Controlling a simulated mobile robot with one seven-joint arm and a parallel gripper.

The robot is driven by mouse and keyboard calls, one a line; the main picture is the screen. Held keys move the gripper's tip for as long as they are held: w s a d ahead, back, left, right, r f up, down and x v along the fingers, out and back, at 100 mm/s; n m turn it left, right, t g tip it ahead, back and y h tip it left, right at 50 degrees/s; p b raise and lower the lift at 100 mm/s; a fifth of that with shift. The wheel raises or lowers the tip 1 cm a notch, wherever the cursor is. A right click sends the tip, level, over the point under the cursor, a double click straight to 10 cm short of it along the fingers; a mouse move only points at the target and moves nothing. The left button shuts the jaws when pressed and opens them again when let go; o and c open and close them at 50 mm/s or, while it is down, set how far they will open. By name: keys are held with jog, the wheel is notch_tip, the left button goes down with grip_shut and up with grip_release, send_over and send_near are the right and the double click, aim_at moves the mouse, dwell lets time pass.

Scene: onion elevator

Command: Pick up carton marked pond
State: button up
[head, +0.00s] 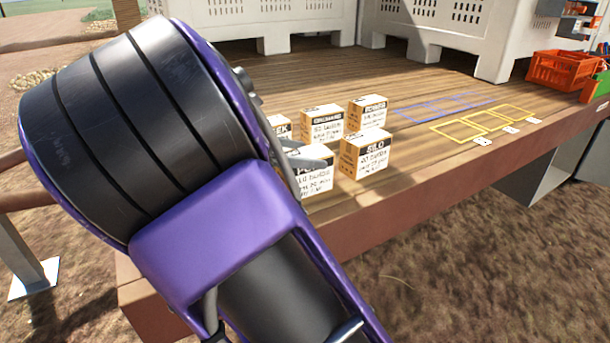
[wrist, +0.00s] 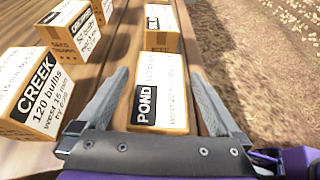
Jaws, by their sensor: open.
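The carton marked POND (wrist: 160,88) is an orange-brown box with a white label and black name band. In the wrist view it lies between the two fingers of my gripper (wrist: 158,76), which is open. Small gaps show beside the carton, and I cannot tell whether either finger touches it. In the head view the POND carton (head: 318,182) stands on the wooden deck near its front edge, partly hidden by my gripper (head: 307,156) and arm.
The SILO carton (head: 364,158) stands right of POND. The CREEK carton (wrist: 40,92) is left of my gripper in the wrist view. Two more cartons (head: 322,126) (head: 367,113) stand behind. Blue outlines (head: 445,106) and yellow outlines (head: 487,122) mark clear deck to the right.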

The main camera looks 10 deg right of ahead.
jog(key=shift+x, duration=0.9)
jog(key=shift+c, duration=0.3)
jog(key=shift+r, duration=0.1)
grip_shut()
